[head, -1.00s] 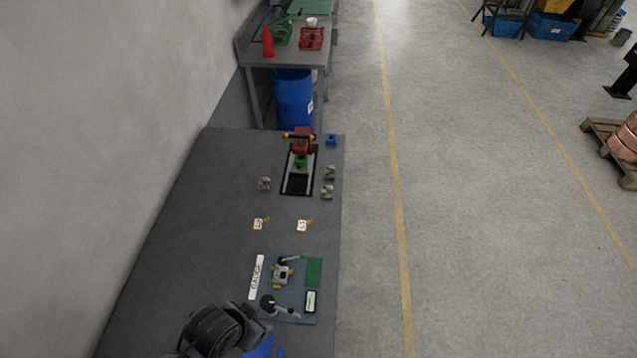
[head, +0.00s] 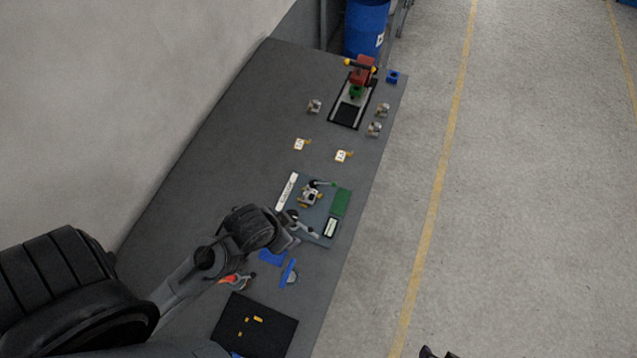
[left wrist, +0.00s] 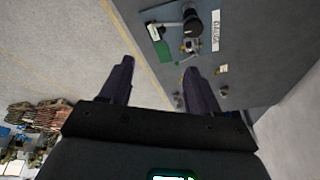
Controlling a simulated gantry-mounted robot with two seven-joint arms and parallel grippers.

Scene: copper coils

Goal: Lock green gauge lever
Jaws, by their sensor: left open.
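The gauge plate (head: 335,237) is a grey-blue board beside a white GAUGE label (head: 287,188). On it stands a small metal gauge (head: 309,196) with yellow feet. The green-tipped lever (head: 326,184) reaches from its top toward the right. A second lever (head: 303,226), with a dark round hub and pale handle, is at the near end. My left gripper (head: 289,238) is by the plate's near left corner, its fingers hard to make out there. In the left wrist view my left gripper (left wrist: 159,64) is open and empty, with the gauge (left wrist: 190,46) beyond the fingers.
A green pad (head: 341,202) and a small display (head: 330,227) lie along the plate's right side. A black mat (head: 255,322) with yellow pieces lies near. The table's left is clear.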

